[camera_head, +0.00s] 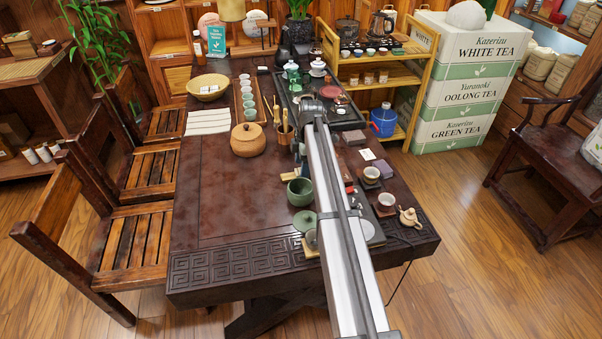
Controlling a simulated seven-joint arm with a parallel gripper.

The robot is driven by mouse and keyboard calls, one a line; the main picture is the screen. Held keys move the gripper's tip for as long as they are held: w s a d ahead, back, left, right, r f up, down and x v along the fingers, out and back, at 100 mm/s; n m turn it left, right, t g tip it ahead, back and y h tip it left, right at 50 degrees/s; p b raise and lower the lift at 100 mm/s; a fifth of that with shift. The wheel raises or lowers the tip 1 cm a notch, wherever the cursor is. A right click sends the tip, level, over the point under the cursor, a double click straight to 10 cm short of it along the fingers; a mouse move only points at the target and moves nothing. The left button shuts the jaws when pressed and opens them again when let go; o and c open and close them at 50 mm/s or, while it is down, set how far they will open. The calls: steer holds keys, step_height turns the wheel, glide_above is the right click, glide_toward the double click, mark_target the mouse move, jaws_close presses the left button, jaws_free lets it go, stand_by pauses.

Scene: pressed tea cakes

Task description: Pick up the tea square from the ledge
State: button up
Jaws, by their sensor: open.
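My arm's long silver link crosses the dark table and hides much of its right middle. What seems to be my gripper (299,154) shows just left of the link, low over the table; it is open, but its fingertips are mostly hidden. I cannot surely pick out the tea square or its ledge. Small squarish pieces lie right of the link: a dark block (355,137), a purplish block (383,168) and a pale flat piece (367,154). A small tan piece (289,176) lies just below my gripper in the picture.
The table (215,215) has clear room at left front. A lidded tan jar (248,140), a green bowl (300,191), cups (371,174) and a small teapot (409,217) stand around the arm. A tea tray (345,114) lies beyond. Chairs (152,170) line the left side.

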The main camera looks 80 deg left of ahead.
steer(key=shift+s+f, duration=0.1)
steer(key=shift+f, duration=0.55)
steer(key=c, duration=1.1)
